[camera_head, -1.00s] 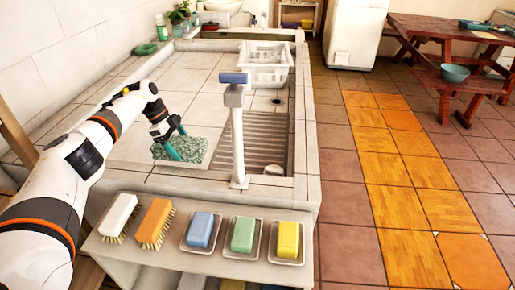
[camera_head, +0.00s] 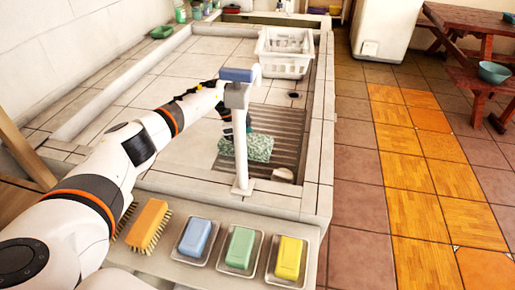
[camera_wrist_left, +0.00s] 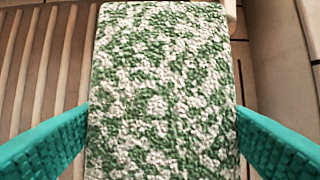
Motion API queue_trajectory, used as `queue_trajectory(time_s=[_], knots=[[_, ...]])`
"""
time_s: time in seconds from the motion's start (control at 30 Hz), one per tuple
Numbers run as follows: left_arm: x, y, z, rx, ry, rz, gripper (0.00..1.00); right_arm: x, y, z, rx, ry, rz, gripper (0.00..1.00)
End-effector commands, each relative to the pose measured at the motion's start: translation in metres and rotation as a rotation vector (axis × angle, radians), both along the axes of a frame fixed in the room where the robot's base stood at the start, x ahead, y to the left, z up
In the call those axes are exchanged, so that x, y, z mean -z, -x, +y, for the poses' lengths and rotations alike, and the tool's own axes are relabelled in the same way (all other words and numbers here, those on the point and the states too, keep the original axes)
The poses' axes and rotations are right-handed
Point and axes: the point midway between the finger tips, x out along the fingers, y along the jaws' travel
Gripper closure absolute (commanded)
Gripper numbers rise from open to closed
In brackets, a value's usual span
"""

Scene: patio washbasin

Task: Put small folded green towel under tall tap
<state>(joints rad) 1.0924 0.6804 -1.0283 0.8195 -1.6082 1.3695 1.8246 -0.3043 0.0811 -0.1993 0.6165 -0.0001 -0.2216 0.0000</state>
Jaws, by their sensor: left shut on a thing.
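The small folded green towel (camera_head: 246,148) is speckled green and white. In the head view it is behind the tall tap's post, over the near part of the ribbed drain area. The tall tap (camera_head: 239,130) is a white post with a blue top. My left gripper (camera_head: 236,137) is shut on the towel, and the post partly hides it. In the left wrist view the towel (camera_wrist_left: 165,90) fills the middle, between two teal fingers (camera_wrist_left: 160,125). I cannot tell whether the towel touches the ribs. My right gripper is not in view.
A ribbed drain surface (camera_head: 280,122) lies beside the towel. A white basket (camera_head: 285,52) stands farther back in the basin. On the front ledge are an orange brush (camera_head: 148,222) and blue (camera_head: 196,236), green (camera_head: 240,247) and yellow (camera_head: 289,257) soaps in dishes.

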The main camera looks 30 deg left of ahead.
Motion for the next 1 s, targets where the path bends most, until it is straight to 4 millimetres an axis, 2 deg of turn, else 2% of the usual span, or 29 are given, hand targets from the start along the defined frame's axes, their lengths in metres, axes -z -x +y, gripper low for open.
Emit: queue_trajectory(time_s=[0.03, 0.13, 0.37, 0.5, 0.6, 0.93, 0.97, 1.0], knots=[[-0.002, -0.003, -0.010, 0.002, 0.002, 0.000, 0.58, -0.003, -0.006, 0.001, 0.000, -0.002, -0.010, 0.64], [-0.001, -0.006, -0.021, 0.000, 0.001, -0.001, 0.58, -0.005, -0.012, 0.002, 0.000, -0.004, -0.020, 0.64], [-0.002, -0.010, -0.037, 0.001, 0.002, -0.002, 0.58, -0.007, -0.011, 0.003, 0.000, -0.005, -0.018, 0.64], [0.023, -0.009, -0.037, -0.002, 0.001, 0.002, 0.58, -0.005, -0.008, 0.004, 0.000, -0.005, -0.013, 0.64], [0.034, -0.010, -0.037, -0.002, 0.000, 0.001, 0.58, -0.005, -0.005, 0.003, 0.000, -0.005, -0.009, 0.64], [0.037, -0.010, -0.036, -0.001, 0.000, -0.001, 0.58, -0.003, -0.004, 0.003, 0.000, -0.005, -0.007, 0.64], [0.037, -0.009, -0.036, -0.001, -0.001, 0.000, 0.19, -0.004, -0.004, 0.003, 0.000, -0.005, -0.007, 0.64], [0.037, -0.009, -0.036, -0.001, -0.001, 0.000, 0.13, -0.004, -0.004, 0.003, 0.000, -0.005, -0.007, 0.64]])
